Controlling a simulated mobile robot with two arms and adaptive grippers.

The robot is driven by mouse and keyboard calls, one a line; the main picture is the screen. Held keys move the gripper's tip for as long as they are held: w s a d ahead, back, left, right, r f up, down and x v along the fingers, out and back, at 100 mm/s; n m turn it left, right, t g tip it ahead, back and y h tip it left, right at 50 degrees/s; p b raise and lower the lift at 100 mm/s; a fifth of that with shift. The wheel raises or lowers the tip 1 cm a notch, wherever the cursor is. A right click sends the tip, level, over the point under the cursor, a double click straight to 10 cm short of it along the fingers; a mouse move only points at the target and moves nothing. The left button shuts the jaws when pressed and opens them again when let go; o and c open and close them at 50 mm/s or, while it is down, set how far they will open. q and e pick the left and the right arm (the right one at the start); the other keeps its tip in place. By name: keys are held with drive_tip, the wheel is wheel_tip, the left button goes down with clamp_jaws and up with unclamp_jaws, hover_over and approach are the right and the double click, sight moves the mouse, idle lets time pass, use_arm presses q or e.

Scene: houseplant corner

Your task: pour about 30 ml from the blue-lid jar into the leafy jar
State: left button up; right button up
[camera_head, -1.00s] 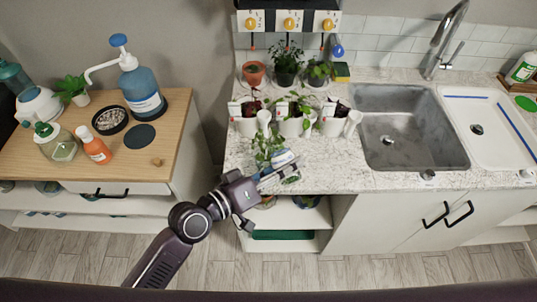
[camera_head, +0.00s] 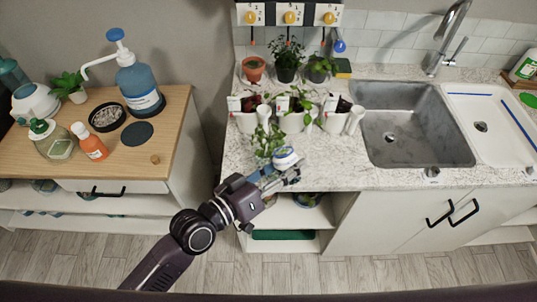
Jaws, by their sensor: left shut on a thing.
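My left gripper (camera_head: 278,179) reaches in from the lower left to the front edge of the marble counter. It is shut on the blue-lid jar (camera_head: 287,157), a small pale jar with a blue band, whose exact tilt I cannot tell. The leafy jar (camera_head: 263,159) stands just left of and behind it, with green stems and leaves (camera_head: 268,138) rising above its rim. The two jars look very close; I cannot tell if they touch. The gripper hides part of both. Any liquid is too small to see. My right gripper is not in view.
White planters (camera_head: 293,122) with seedlings stand behind the jars. Potted plants (camera_head: 287,70) stand further back. The sink (camera_head: 410,150) is to the right, with clear counter before it. A wooden cabinet (camera_head: 185,125) at left holds a blue pump bottle (camera_head: 140,90) and other bottles.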

use_arm(q)
drive_tip(key=shift+s+d+f+m+b, duration=0.15)
drive_tip(key=shift+f+m+b, duration=0.1)
drive_tip(key=shift+f, duration=0.2)
drive_tip(key=shift+s+a+f+m+b, duration=0.1)
drive_tip(key=shift+f+m+b, duration=0.1)
drive_tip(key=shift+f, duration=0.2)
drive_tip(key=shift+s+d+f+m+t, duration=0.1)
drive_tip(key=shift+s+d+m+t, duration=0.15)
drive_tip(key=shift+m, duration=0.2)
drive_tip(key=shift+s+d+f+m+t+h+b, duration=0.15)
drive_tip(key=shift+s+f+m+t+b, duration=0.1)
drive_tip(key=shift+f+m+b, duration=0.55)
drive_tip(key=shift+s+d+f+m+t+h+b, duration=0.15)
drive_tip(key=shift+f+m+b, duration=0.4)
drive_tip(key=shift+f+b, duration=0.55)
drive_tip(key=shift+s+d+f+m+t+h+b, duration=0.15)
drive_tip(key=shift+s+f+m+b, duration=0.15)
drive_tip(key=shift+f+m+b, duration=0.65)
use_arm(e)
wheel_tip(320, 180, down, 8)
use_arm(q)
drive_tip(key=shift+a+r+n, duration=0.1)
drive_tip(key=shift+r+n, duration=0.2)
drive_tip(key=shift+r, duration=0.05)
